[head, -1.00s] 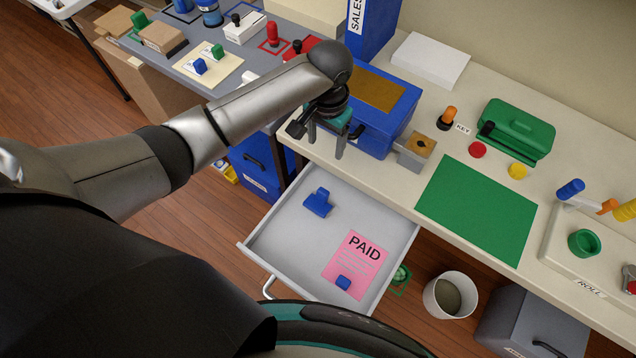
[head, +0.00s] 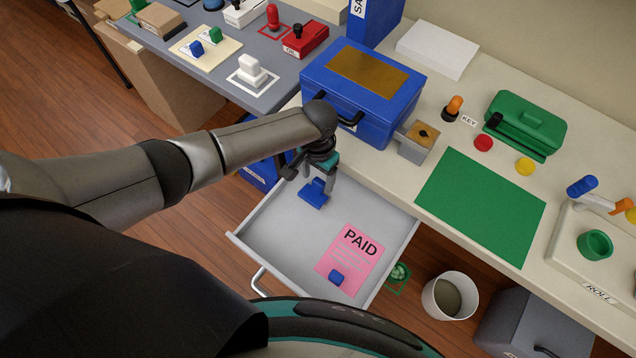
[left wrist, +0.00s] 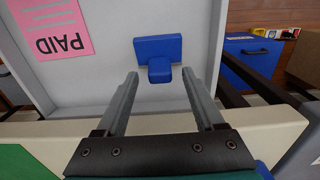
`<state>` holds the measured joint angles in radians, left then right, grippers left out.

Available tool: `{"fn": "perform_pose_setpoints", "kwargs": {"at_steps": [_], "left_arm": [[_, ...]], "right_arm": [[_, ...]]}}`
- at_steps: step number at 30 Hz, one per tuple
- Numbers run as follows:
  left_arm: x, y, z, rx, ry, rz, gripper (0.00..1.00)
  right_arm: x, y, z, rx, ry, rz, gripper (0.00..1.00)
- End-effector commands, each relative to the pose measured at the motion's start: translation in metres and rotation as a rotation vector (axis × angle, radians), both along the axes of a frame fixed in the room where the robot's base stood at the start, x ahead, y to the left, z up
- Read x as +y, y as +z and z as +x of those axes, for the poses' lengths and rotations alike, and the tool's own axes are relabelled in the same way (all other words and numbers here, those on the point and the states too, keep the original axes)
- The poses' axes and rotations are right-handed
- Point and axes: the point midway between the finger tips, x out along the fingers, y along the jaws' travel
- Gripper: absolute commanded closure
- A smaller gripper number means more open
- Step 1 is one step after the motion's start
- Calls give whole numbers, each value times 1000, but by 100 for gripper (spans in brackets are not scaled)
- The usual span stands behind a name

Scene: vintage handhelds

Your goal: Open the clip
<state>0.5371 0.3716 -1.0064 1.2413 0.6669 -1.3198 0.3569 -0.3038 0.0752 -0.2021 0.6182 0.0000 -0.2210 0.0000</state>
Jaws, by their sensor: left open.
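A blue piece with a flat plate and a raised tab (head: 314,196), which looks like the clip, lies on the floor of the open grey drawer (head: 272,235). In the left wrist view its plate (left wrist: 158,46) lies beyond the fingertips, with the tab between or just ahead of them. My left gripper (head: 318,181) is open and points down over the piece; its fingers (left wrist: 160,76) stand apart to either side of the tab. I cannot tell whether they touch it. My right gripper is in neither view.
The desk edge and a blue box (head: 383,120) stand behind my gripper. A white bin (head: 435,296) stands right of the drawer.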

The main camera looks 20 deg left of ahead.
Motion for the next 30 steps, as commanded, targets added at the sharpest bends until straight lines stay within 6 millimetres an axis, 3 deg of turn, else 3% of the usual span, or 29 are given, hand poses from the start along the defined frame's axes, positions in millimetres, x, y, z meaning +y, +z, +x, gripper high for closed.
{"fn": "perform_pose_setpoints", "kwargs": {"at_steps": [6,16,30], "left_arm": [[-1,-21,0,-1,-1,-1,30],[0,-23,0,-1,-1,-1,30],[0,-23,0,-1,-1,-1,83]], "right_arm": [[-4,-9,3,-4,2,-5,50],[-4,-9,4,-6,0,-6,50],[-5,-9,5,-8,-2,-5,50]]}}
